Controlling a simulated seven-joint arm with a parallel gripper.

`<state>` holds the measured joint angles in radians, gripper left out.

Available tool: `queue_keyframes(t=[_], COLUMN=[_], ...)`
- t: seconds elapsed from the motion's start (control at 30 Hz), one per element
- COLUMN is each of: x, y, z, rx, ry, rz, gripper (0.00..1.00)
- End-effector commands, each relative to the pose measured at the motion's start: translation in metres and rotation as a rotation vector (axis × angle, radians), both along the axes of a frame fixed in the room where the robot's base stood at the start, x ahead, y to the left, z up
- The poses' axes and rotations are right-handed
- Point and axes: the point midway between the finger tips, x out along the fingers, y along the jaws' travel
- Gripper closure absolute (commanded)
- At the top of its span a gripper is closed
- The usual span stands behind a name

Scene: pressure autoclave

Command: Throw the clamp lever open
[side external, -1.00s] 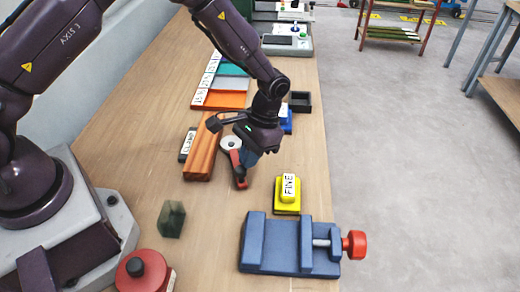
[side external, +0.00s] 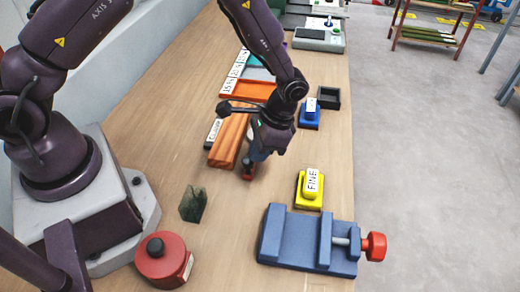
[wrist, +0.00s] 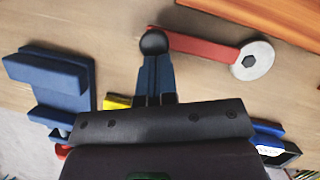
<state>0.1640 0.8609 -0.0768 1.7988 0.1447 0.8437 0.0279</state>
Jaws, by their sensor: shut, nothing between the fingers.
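The clamp lever (wrist: 200,47) is a red bar running from a round grey pivot disc (wrist: 250,61) to a black knob (wrist: 154,43) at its left end in the wrist view. In the side view only a bit of the red lever (side external: 247,174) shows below my gripper, and the disc is hidden. My gripper (wrist: 156,58) is shut and points down, with its blue fingertips right at the knob. I cannot tell whether they touch it. In the side view my gripper (side external: 256,156) is low over the lever, right of a wooden block (side external: 229,141).
A yellow block marked FINE (side external: 311,187) and a blue vise (side external: 290,240) with a red knob stand nearer the camera. A blue block (side external: 310,113) and a black tray (side external: 329,97) lie behind. A red round container (side external: 164,262) and a dark green block (side external: 193,204) stand left.

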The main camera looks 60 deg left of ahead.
Motion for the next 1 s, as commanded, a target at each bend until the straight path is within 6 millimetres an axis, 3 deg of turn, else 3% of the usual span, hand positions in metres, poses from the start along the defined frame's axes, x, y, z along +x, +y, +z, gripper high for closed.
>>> queue_keyframes(t=[0.27, 0.53, 0.8, 1.0], x=[0.003, 0.042, 0.062, 0.07], y=[0.001, -0.011, -0.018, -0.02], z=[-0.003, 0.001, 0.065, 0.089], rx=[0.003, 0.0, 0.0, -0.001], ry=[0.002, -0.003, -0.005, -0.002], rz=[0.003, 0.001, 0.002, 0.0], gripper=[1.0, 1.0, 1.0, 1.0])
